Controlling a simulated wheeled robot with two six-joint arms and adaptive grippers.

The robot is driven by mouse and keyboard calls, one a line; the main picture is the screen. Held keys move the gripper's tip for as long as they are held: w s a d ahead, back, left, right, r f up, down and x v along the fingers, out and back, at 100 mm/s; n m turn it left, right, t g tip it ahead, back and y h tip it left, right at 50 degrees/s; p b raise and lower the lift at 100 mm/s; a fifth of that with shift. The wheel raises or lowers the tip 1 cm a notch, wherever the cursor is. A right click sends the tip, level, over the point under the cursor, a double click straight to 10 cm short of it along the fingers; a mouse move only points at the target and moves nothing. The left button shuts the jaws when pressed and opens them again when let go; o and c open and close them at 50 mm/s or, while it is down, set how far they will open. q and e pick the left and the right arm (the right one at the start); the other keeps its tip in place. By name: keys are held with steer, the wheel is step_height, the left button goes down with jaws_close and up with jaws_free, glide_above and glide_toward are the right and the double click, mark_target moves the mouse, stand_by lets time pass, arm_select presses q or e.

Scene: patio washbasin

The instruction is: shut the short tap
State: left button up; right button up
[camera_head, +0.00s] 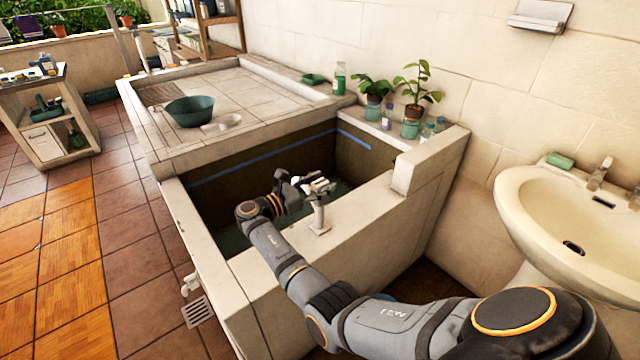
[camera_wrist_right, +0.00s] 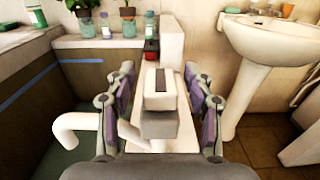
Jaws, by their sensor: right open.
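A pale tap (camera_head: 319,214) stands upright on the front wall of the stone washbasin (camera_head: 350,215). In the right wrist view its blocky head (camera_wrist_right: 159,84) has a dark slot on top and a grey block (camera_wrist_right: 160,125) on its near side. A white curved spout (camera_wrist_right: 75,122) shows to the left, over the water. My right gripper (camera_head: 305,187) is at the tap's head, with its fingers open on either side of it. In the wrist view gaps show between fingers and head, so I see no contact. The left gripper is out of view.
A small white outlet tap (camera_head: 190,283) sticks out low on the basin's outer left side. Potted plants (camera_head: 414,90) and bottles stand on the back ledge. A green bowl (camera_head: 190,110) sits on the slab. A white sink (camera_head: 575,225) is at the right.

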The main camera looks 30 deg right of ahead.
mark_target(313, 186)
steer(key=a, duration=0.7)
steer(key=shift+s+a, duration=0.25)
steer(key=shift+a, duration=0.05)
